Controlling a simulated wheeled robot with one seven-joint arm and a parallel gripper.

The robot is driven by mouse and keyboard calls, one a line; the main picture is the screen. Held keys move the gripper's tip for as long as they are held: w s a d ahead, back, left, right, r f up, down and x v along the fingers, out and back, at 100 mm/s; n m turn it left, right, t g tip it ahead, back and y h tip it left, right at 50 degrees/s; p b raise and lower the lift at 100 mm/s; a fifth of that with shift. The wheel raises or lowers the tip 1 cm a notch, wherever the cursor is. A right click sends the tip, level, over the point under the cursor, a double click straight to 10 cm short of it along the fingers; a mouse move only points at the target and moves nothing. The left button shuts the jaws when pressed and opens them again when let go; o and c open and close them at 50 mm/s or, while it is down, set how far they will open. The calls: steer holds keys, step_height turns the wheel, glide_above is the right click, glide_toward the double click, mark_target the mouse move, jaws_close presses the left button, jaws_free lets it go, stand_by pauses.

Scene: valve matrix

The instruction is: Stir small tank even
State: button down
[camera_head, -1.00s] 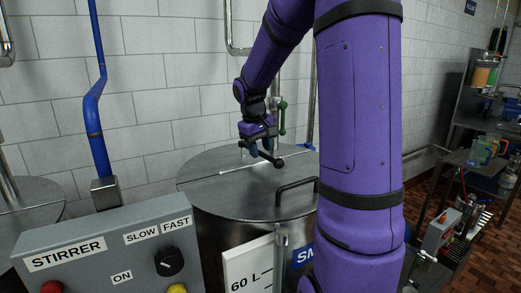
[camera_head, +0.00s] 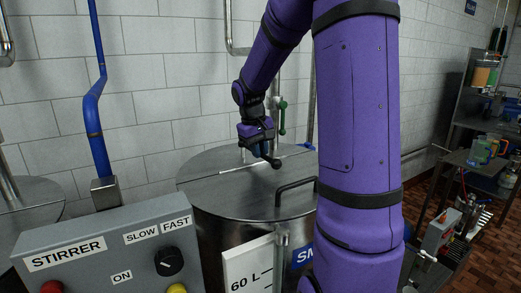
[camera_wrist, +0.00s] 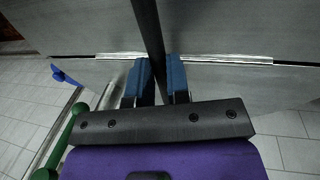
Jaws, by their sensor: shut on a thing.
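The steel tank (camera_head: 235,215) stands in the middle of the head view, with a flat round lid (camera_head: 215,190) and a blue label beginning "SM" (camera_head: 303,256), the rest hidden behind my arm. My gripper (camera_head: 262,147) is over the back part of the lid. It is shut on a dark rod with a rounded end (camera_head: 276,163). In the wrist view the rod (camera_wrist: 150,30) runs between the two blue finger pads of my gripper (camera_wrist: 159,80). The stirrer box (camera_head: 100,245) has a black SLOW/FAST knob (camera_head: 169,262), a red button (camera_head: 52,287) and a yellow button (camera_head: 177,289).
A black lid handle (camera_head: 295,185) stands up in front of my gripper. A green-handled valve (camera_head: 282,117) and pipes are close behind it, by the tiled wall. Another tank (camera_head: 30,205) is at the left. Shelves with containers (camera_head: 490,150) are at the right.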

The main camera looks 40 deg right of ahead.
steer(key=a+m, duration=0.1)
steer(key=w+a+m, duration=0.1)
steer(key=a+m, duration=0.1)
steer(key=shift+w+a+g, duration=0.1)
steer(key=shift+w+g, duration=0.1)
steer(key=shift+g, duration=0.1)
steer(key=a+m, duration=0.1)
steer(key=w+a+m, duration=0.1)
steer(key=m, duration=0.1)
steer(key=shift+w+g+y, duration=0.3)
steer(key=w+a+m, duration=0.1)
steer(key=m, duration=0.1)
steer(key=w+a+m, duration=0.1)
steer(key=w+m, duration=0.1)
steer(key=w+a+m+y, duration=0.1)
steer(key=w+m, duration=0.1)
steer(key=shift+w+m+g, duration=0.15)
steer(key=shift+m+g, duration=0.15)
steer(key=w+m, duration=0.2)
steer(key=shift+w+m, duration=0.25)
steer(key=shift+m, duration=0.05)
steer(key=shift+w+d+m+y, duration=0.2)
steer(key=shift+w+m+y, duration=0.4)
steer(key=shift+w+m, duration=1)
steer(key=shift+r, duration=0.1)
steer(key=c, duration=1.1)
jaws_free()
